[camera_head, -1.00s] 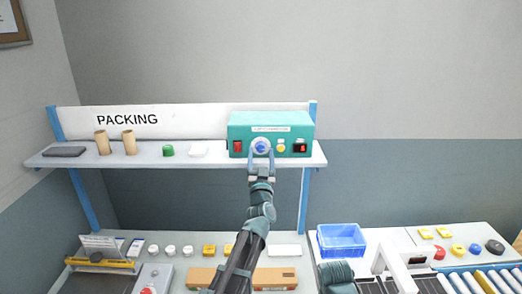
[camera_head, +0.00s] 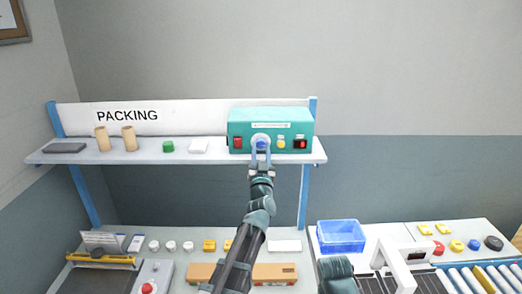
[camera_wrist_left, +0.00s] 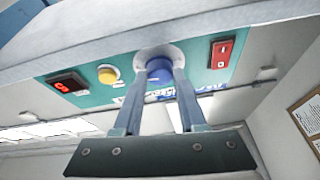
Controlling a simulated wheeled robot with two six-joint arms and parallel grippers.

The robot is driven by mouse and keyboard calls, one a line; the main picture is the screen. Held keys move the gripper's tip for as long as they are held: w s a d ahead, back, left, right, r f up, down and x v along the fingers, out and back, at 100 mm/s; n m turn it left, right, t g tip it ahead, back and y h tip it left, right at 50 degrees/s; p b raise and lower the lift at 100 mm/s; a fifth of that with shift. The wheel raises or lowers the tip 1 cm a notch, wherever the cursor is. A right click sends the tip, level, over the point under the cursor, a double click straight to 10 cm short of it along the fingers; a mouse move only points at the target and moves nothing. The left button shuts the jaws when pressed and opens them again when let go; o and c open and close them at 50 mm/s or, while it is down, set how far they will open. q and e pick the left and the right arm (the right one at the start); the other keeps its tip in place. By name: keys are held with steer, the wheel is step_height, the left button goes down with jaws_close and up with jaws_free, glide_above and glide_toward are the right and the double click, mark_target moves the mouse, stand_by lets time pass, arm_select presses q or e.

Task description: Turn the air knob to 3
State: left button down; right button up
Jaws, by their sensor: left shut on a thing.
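The teal blower box (camera_head: 290,117) stands at the right end of the packing shelf. Its blue air knob (camera_head: 261,143) sits on a pale round dial plate on the front face. My left gripper (camera_head: 261,153) reaches up to the box and is shut on the knob. In the left wrist view, which looks upside down, the two fingers press on either side of the blue knob (camera_wrist_left: 158,70). A small red digit display (camera_wrist_left: 66,86) shows there, its digit hard to read. The dial marks are not readable. My right gripper is not in view.
A red switch (camera_head: 238,142) and a yellow button (camera_head: 281,143) flank the knob closely. A blue bin (camera_head: 341,237) stands below right.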

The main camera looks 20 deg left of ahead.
arm_select(q)
steer(key=shift+n, duration=0.3)
steer(key=n+g+y, duration=0.1)
steer(key=n, duration=0.2)
steer(key=n+y+p, duration=0.1)
steer(key=n+y, duration=0.1)
steer(key=n, duration=0.1)
steer(key=shift+w+d+r+n+g, duration=0.1)
steer(key=shift+d+r+n+g, duration=0.1)
steer(key=shift+n+g, duration=0.15)
steer(key=n+g+y+p, duration=0.1)
steer(key=n, duration=0.2)
steer(key=n+g+y+p, duration=0.1)
steer(key=n, duration=0.2)
steer(key=shift+r, duration=0.2)
steer(key=n+g+p, duration=0.1)
steer(key=n+p, duration=0.1)
steer(key=n, duration=0.1)
steer(key=n+g+p, duration=0.2)
steer(key=n, duration=0.2)
steer(key=shift+d+r+p, duration=0.1)
steer(key=shift+r+p, duration=0.1)
steer(key=shift+p, duration=0.2)
steer(key=shift+n+g+p, duration=0.55)
steer(key=shift+n+p, duration=0.8)
steer(key=shift+n, duration=0.5)
steer(key=shift+f+h, duration=0.1)
steer(key=shift+h, duration=0.2)
steer(key=shift+c, duration=2.4)
jaws_free()
